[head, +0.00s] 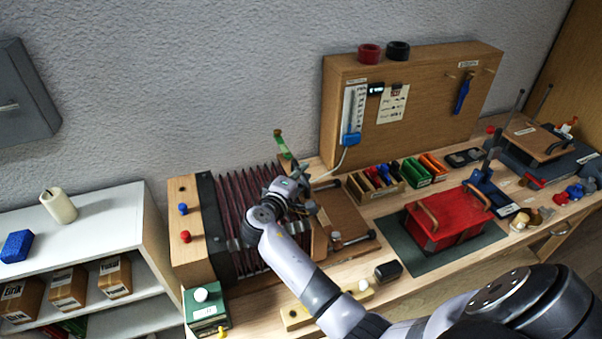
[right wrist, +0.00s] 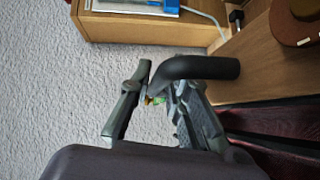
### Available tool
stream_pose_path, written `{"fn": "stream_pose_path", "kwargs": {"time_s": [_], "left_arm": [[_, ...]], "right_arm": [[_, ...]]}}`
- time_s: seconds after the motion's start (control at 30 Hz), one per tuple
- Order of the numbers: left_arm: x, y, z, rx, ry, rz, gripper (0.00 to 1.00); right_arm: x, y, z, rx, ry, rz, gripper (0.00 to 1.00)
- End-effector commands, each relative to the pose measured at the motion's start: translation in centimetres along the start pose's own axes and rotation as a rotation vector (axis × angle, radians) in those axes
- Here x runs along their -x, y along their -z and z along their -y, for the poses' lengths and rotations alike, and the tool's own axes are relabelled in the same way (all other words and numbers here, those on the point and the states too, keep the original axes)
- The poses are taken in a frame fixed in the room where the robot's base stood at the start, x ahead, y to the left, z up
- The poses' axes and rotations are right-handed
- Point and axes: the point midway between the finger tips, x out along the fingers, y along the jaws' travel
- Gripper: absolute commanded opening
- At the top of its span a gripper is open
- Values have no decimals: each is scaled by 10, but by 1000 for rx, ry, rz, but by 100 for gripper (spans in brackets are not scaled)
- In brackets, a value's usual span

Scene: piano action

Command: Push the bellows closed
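The bellows (head: 232,197) lie on the bench with dark purple-red pleats spread apart. They sit between a wooden end block (head: 190,252) on the left and a wooden board (head: 345,218) on the right. My right gripper (head: 287,186) is over the right end of the pleats, by the board. In the right wrist view its fingers (right wrist: 160,98) stand apart, with a curved dark handle (right wrist: 205,67) at the fingertips. The handle joins the wooden board; whether the fingers touch it is unclear. My arm hides part of the pleats. My left gripper is not in view.
A green-topped post (head: 281,142) stands behind the bellows. A wooden panel (head: 430,75) with a gauge is at the back. A red box (head: 450,222) on a dark mat, colored trays (head: 417,171) and a black block (head: 388,271) are to the right.

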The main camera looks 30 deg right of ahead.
Motion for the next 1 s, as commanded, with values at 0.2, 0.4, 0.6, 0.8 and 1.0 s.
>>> {"fn": "stream_pose_path", "kwargs": {"time_s": [0.2, 0.4, 0.6, 0.8, 1.0], "left_arm": [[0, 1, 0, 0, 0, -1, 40], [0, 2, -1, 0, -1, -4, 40], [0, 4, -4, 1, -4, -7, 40], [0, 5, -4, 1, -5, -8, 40], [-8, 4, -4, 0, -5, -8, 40]], "right_arm": [[0, 0, 0, 0, 0, 0, 0], [0, 0, 0, 0, 0, 0, 0], [0, 0, 0, 0, 0, 0, 0], [0, 0, 0, -1, 0, 0, 0], [9, 10, 6, -3, 2, -1, 0]]}}
